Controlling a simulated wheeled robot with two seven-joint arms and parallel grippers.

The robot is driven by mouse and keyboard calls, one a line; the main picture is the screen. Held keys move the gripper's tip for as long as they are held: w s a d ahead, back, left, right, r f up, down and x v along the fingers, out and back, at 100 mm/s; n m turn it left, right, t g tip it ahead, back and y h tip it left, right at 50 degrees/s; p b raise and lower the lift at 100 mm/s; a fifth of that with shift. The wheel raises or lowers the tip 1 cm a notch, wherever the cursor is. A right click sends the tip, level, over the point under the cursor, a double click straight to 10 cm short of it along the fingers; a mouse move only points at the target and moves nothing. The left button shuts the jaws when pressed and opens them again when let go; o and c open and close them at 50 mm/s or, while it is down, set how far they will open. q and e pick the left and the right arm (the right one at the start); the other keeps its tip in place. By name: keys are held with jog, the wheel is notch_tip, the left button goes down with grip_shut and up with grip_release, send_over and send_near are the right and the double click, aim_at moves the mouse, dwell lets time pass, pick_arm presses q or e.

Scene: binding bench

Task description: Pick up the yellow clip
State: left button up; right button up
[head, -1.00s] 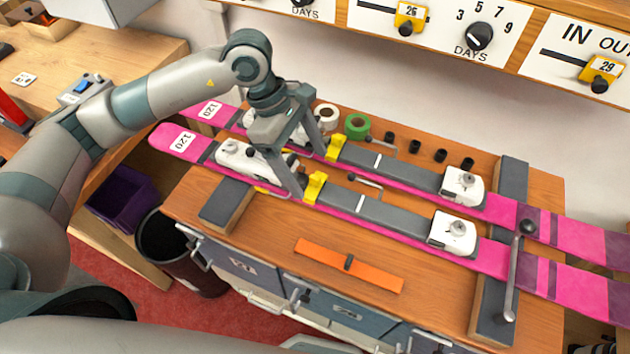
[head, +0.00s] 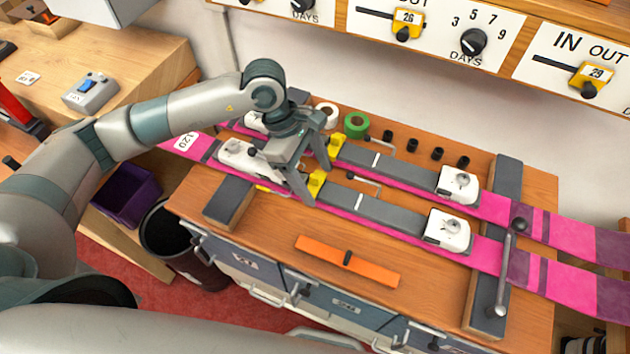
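Two yellow pieces sit at the left ends of the grey binding plates: one on the near pink ski (head: 400,228), one on the far pink ski (head: 405,180). I cannot tell for sure which is the task's clip. The near yellow clip (head: 317,182) shows between the fingertips of my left gripper (head: 316,186), which points down with its fingers apart. I cannot tell whether either finger touches it. The far yellow clip (head: 336,146) is just beyond the far finger. My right gripper is not in view.
The skis lie across a wooden bench (head: 270,228) with white bindings on them. An orange bar (head: 347,261) lies at the front. Green tape (head: 356,124) and several black cups stand behind. A clamp handle (head: 505,270) rises at the right. A black bin (head: 165,235) stands left.

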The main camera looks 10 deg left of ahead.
aim_at(315, 187)
pick_arm(q)
jog(key=c, duration=0.7)
jog(key=shift+o, duration=0.2)
jog(key=shift+r, duration=0.15)
jog(key=shift+r+b, duration=0.5)
jog(key=shift+b, duration=0.05)
jog(key=r+b, duration=0.1)
jog(key=s+r+b, duration=0.1)
jog(key=r, duration=0.1)
jog(key=shift+d, duration=0.1)
jog(key=s+d+r+b, duration=0.1)
jog(key=s+r+b, duration=0.2)
jog(key=s+r, duration=0.3)
jog(key=s, duration=0.4)
jog(key=shift+s+d+r+b, duration=0.15)
jog(key=shift+s+r+b, duration=0.15)
jog(key=shift+r, duration=0.05)
jog(key=shift+r, duration=0.1)
